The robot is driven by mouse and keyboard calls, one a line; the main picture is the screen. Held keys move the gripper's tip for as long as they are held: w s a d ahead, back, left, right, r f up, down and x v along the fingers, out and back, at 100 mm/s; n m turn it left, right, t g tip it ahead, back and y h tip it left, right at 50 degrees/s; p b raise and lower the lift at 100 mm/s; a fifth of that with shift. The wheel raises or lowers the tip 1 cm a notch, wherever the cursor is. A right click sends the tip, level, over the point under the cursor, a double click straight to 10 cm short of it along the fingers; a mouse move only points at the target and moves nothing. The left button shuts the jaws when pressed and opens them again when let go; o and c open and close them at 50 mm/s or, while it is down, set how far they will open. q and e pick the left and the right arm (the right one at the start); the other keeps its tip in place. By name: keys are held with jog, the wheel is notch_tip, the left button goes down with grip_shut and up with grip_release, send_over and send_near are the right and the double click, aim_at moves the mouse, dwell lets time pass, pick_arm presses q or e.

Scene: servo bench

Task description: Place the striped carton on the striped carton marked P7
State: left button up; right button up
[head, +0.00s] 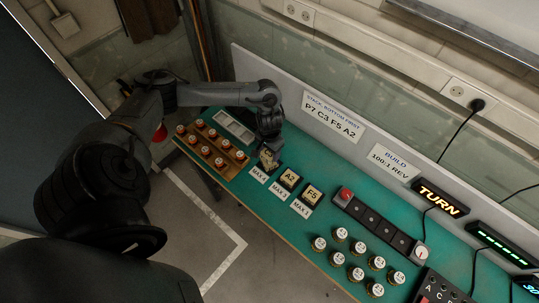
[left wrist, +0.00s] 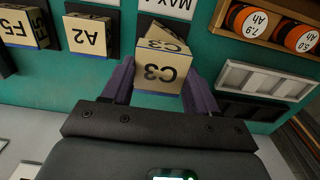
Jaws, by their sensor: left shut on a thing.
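My left gripper (head: 268,146) is over the far left part of the bench. In the left wrist view, its two purple fingers (left wrist: 158,88) are shut on a tan carton marked C3 (left wrist: 160,72). Another tan carton surface (left wrist: 163,38) shows just past it, turned at an angle, its mark not readable. In the head view, tan carton faces (head: 268,160) show under the gripper, partly hidden by it. I cannot tell whether the held carton touches what lies below. No carton reading P7 is legible. My right gripper is not in view.
Cartons A2 (head: 289,178) and F5 (head: 311,195) stand to the right on dark pads. A wooden rack (head: 211,150) of orange-topped cells and a grey tray (head: 235,127) lie to the left. A wall sign (head: 332,117) reads P7 C3 F5 A2, bottom first. Several round weights stand nearer the front.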

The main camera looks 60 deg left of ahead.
aim_at(270, 153)
pick_arm(q)
jog(key=shift+f, duration=1.65)
jog(key=shift+f, duration=0.1)
jog(key=o, duration=1.1)
jog(key=shift+c, duration=0.2)
